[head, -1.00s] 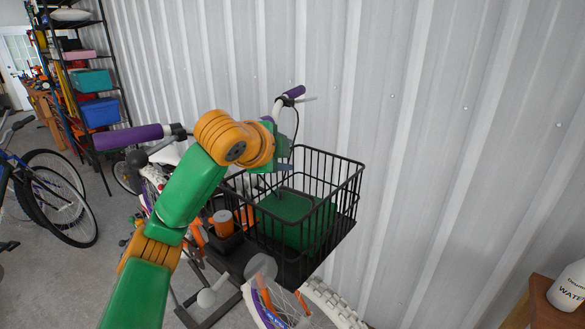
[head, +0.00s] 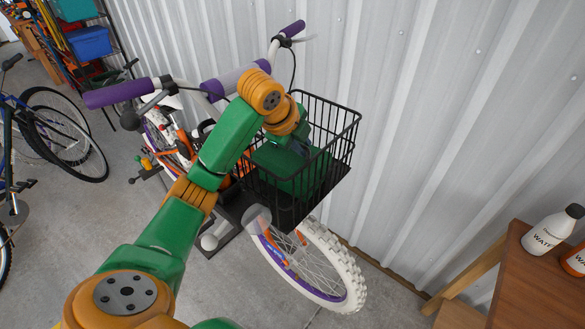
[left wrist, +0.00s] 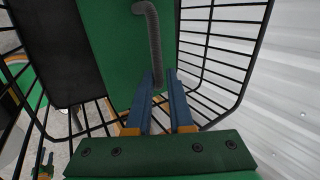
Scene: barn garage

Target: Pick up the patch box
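The patch box appears to be the green box (head: 275,162) inside the black wire basket (head: 325,185) on the front of a bicycle. In the left wrist view the green box (left wrist: 110,45) has a grey bent bar (left wrist: 154,45), like a handle, over it. My left gripper (head: 300,147) reaches down into the basket over the box. In the left wrist view its two blue fingers (left wrist: 162,80) are apart, with the lower end of the bar between them. The bar lies close to the left finger; I cannot tell if they touch.
The basket's wire walls surround my left gripper. The bicycle's purple grips (head: 118,92) and white front tyre (head: 340,262) are close by. A corrugated wall (head: 430,110) stands behind. A wooden table (head: 535,285) with a white bottle (head: 550,232) is at right. Other bicycles stand at left.

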